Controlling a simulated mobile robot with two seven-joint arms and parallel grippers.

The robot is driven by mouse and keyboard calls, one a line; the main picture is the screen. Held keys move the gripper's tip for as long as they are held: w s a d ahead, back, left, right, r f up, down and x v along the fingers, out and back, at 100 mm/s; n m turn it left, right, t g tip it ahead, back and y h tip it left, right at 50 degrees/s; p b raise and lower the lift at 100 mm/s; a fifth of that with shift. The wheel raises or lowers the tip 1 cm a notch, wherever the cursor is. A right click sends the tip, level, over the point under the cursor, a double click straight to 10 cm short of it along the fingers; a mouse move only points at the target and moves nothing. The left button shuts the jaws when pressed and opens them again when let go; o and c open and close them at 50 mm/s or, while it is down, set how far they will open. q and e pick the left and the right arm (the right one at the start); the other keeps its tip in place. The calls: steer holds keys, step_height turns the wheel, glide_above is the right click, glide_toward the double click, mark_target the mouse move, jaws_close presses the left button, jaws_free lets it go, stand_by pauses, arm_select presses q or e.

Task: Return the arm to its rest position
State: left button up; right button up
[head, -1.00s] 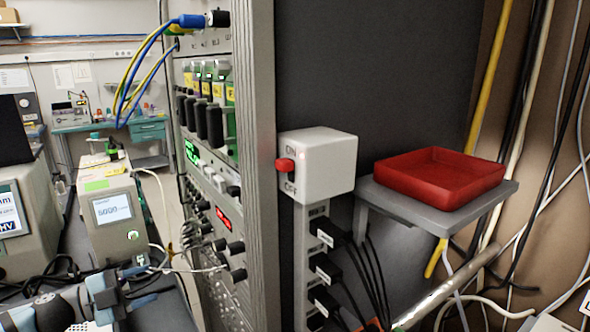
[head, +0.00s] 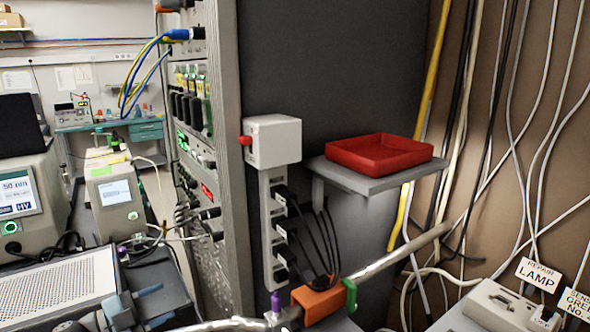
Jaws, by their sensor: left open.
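My right gripper is not in view.
A red tray (head: 380,152) sits on a grey shelf (head: 372,181). A power strip (head: 270,230) with black plugs hangs below the switch box. A metal pipe (head: 400,252) with an orange block (head: 316,303) crosses the front. A perforated case (head: 60,292) stands left of the gripper.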

arm_select(q)
steer(key=s+d+f+n+t+y, duration=0.25)
steer(key=s+d+f+n, duration=0.2)
steer(key=f, duration=0.25)
steer(key=s+d+f+n+t+y, duration=0.1)
steer(key=s+d+f+n+y, duration=0.2)
steer(key=f+n, duration=0.25)
steer(key=s+d+f+n+g+y, duration=0.1)
steer(key=s+f+n+g+y, duration=0.6)
steer(key=s+f, duration=0.9)
step_height(320, 180, up, 15)
steer(key=s+t+h+p, duration=0.1)
steer(key=s+t+p, duration=0.1)
steer(key=p, duration=1.3)
steer(key=shift+a+t, duration=0.45)
steer(key=shift+t, duration=0.1)
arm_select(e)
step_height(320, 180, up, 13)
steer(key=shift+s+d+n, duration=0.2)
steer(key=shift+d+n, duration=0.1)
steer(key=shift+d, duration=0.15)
arm_select(q)
steer(key=shift+f, duration=0.1)
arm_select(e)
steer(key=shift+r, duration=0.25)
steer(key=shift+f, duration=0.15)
arm_select(q)
steer(key=shift+w+a, duration=0.1)
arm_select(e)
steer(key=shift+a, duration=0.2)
